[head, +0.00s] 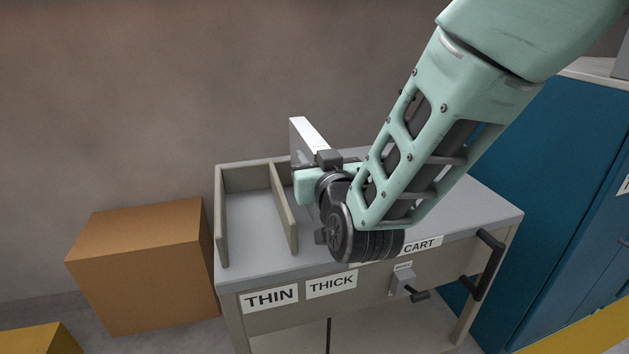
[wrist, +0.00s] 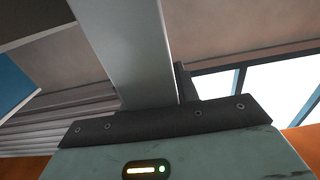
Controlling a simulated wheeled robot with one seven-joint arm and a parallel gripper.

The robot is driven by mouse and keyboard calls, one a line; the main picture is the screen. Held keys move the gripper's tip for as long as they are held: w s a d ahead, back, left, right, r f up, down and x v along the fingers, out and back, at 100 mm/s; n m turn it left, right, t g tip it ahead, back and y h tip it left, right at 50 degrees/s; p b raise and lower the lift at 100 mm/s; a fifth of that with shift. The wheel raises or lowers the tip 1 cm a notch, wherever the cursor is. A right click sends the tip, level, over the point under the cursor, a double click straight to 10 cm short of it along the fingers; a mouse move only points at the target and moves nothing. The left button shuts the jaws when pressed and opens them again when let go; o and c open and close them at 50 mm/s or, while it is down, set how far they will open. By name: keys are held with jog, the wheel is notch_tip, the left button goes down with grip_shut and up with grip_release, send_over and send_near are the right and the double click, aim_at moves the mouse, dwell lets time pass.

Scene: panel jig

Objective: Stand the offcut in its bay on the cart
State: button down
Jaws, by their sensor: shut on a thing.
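The offcut is a pale flat panel (head: 305,143), upright in my gripper (head: 318,175). In the head view its top and one side show above the cart; its lower part is hidden behind my gripper. In the wrist view the offcut (wrist: 132,48) stretches away from the dark jaw edge. My gripper is shut on it. The cart (head: 250,262) has a left wall (head: 221,215) and a divider (head: 284,208) on top. The offcut is just right of the divider. Whether its bottom touches the cart top cannot be seen. Front labels read THIN (head: 269,297) and THICK (head: 331,284).
The space between the left wall and divider is empty. A brown box (head: 145,265) stands left of the cart. A blue cabinet (head: 570,200) is close on the right. A black handle (head: 487,265) and a small grey box with a lever (head: 403,282) stick out in front.

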jog(key=shift+f+b, duration=0.35)
jog(key=shift+f, duration=1.35)
jog(key=shift+f, duration=0.15)
jog(key=c, duration=1)
grip_release()
jog(key=shift+c, duration=0.2)
